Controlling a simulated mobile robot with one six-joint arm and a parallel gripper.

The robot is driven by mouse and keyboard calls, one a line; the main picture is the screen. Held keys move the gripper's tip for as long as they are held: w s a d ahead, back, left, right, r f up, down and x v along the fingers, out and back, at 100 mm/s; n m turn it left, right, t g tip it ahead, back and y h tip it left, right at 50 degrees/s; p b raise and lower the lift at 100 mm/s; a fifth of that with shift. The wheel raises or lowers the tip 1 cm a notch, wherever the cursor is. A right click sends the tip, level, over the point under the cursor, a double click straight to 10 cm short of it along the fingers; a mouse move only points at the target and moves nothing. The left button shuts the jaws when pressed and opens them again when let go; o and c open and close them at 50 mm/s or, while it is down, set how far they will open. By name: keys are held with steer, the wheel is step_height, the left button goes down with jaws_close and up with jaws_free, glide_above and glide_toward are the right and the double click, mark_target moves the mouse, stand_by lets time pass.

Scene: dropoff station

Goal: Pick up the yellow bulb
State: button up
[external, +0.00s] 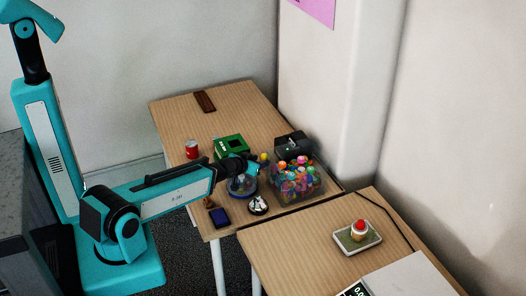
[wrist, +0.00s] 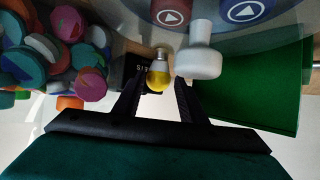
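The yellow bulb (wrist: 157,79) has a pale metal base and shows in the wrist view between and just beyond my fingertips. A small yellow spot, probably the same bulb (external: 263,157), shows just right of my gripper in the external view. My gripper (wrist: 157,88) is open, with a visible gap on each side of the bulb; I see no clear contact. In the external view my gripper (external: 246,166) is over the wooden table, above a clear round container with a blue rim (external: 242,186). A white bulb-shaped object (wrist: 198,60) is close to the right finger.
A clear bin of colourful pieces (external: 297,185) stands to the right; the pieces (wrist: 50,55) fill the wrist view's left. A green box (external: 230,148) and a black device (external: 294,146) stand behind. A red can (external: 192,149) is at left. The table's back left is mostly clear.

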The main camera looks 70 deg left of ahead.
mark_target(263, 159)
steer(key=shift+w+f+b, duration=0.3)
steer(key=shift+b, duration=0.5)
steer(key=shift+x, duration=1.15)
steer(key=shift+a+r, duration=0.1)
steer(key=c, duration=0.5)
